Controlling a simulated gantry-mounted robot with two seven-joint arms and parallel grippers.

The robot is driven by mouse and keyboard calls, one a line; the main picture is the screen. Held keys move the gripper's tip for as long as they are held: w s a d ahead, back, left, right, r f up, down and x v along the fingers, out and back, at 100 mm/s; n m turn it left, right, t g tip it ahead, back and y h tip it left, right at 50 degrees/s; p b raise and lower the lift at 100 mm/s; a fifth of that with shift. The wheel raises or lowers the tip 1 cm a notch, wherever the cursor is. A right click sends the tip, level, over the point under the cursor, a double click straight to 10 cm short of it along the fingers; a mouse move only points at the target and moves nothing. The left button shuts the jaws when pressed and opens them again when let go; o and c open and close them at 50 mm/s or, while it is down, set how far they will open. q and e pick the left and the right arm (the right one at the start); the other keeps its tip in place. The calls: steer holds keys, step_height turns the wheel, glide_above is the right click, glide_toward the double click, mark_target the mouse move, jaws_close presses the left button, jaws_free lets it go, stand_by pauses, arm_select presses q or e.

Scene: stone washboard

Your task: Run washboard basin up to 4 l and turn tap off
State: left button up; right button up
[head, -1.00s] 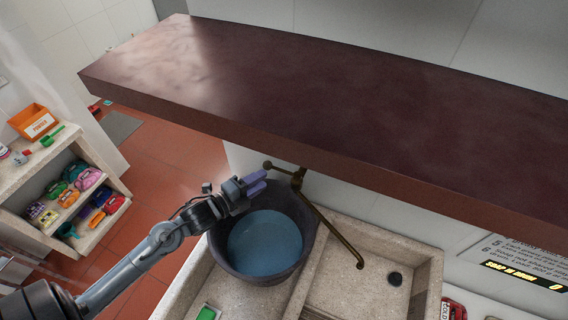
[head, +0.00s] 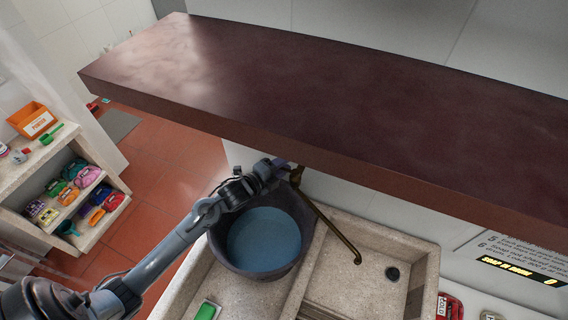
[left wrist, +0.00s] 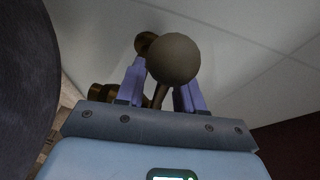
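A dark round tub (head: 221,258) with blue water (head: 265,240) in it stands on the left part of the stone washboard (head: 335,289). The brass tap (head: 327,223) is on the wall behind it. Its long spout slants right, its end over the right-hand stone basin (head: 409,255); I see no stream. My left gripper (head: 285,167) is at the tap's handle end, above the tub's back rim. In the left wrist view its purple fingers (left wrist: 162,88) are apart, on either side of the tap's round knob (left wrist: 174,59). Contact cannot be told. My right gripper is out of view.
A thick dark red slab (head: 330,110) overhangs the tap closely. A green-topped item (head: 206,312) lies on the stone in front of the tub. A dark round spot (head: 392,273) is in the right basin. Shelves with colourful items (head: 75,200) stand at the left.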

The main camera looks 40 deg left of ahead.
arm_select(q)
steer(key=shift+w, duration=0.15)
jaws_close()
steer(key=shift+a, duration=0.1)
stand_by(0.4)
